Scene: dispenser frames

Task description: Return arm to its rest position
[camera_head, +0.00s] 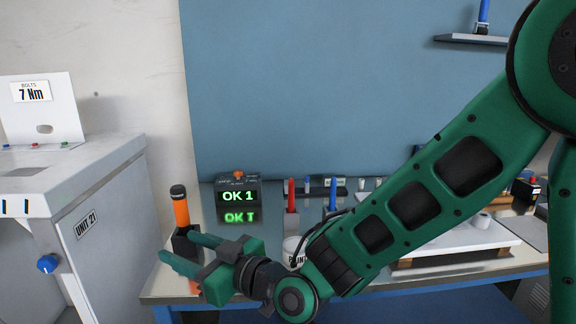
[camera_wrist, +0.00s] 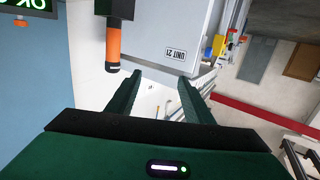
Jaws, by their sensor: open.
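My green gripper (camera_head: 178,249) is in the lower left of the head view, at the end of my green arm, over the left front corner of the bench. Its two fingers are spread apart with nothing between them. In the wrist view the fingers (camera_wrist: 160,84) also stand apart and empty. An orange tool with a black cap (camera_head: 181,208) stands upright in a dark holder just behind the gripper. It also shows in the wrist view (camera_wrist: 113,45), left of the fingers; I cannot tell whether they touch.
A grey cabinet marked "UNIT 21" (camera_head: 112,185) is at the left. A white board (camera_head: 478,232) lies behind my arm.

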